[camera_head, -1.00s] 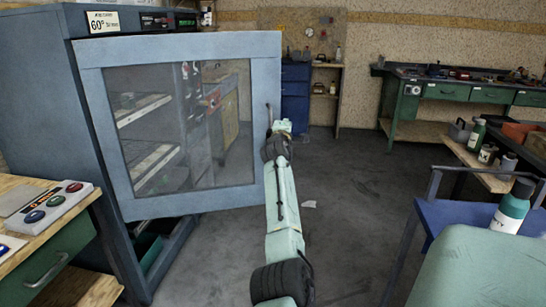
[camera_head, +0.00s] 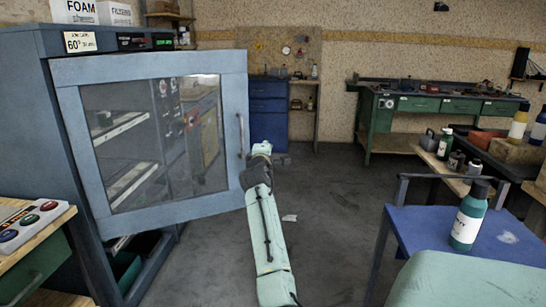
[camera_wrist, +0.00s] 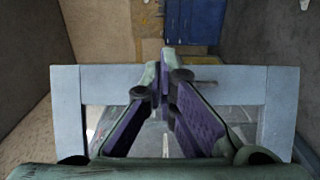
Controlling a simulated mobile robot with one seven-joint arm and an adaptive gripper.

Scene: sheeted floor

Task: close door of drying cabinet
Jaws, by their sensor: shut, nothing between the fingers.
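The drying cabinet (camera_head: 55,150) is the blue-grey cabinet at the left of the head view. Its door (camera_head: 160,66), a pale blue frame around a glass pane, stands ajar, with a gap to the cabinet body visible below it. The door's upright handle (camera_head: 241,135) is on its right edge. My gripper (camera_head: 261,149) is beside that edge, just right of and below the handle; I cannot tell whether it touches. In the wrist view my gripper's fingers (camera_wrist: 167,58) are together at the tips and empty, with the door frame (camera_wrist: 240,82) crossing behind them.
A wooden-topped bench with a button box (camera_head: 30,222) stands at the near left. A green workbench (camera_head: 440,105) lines the back wall. Open floor (camera_head: 330,215) lies between.

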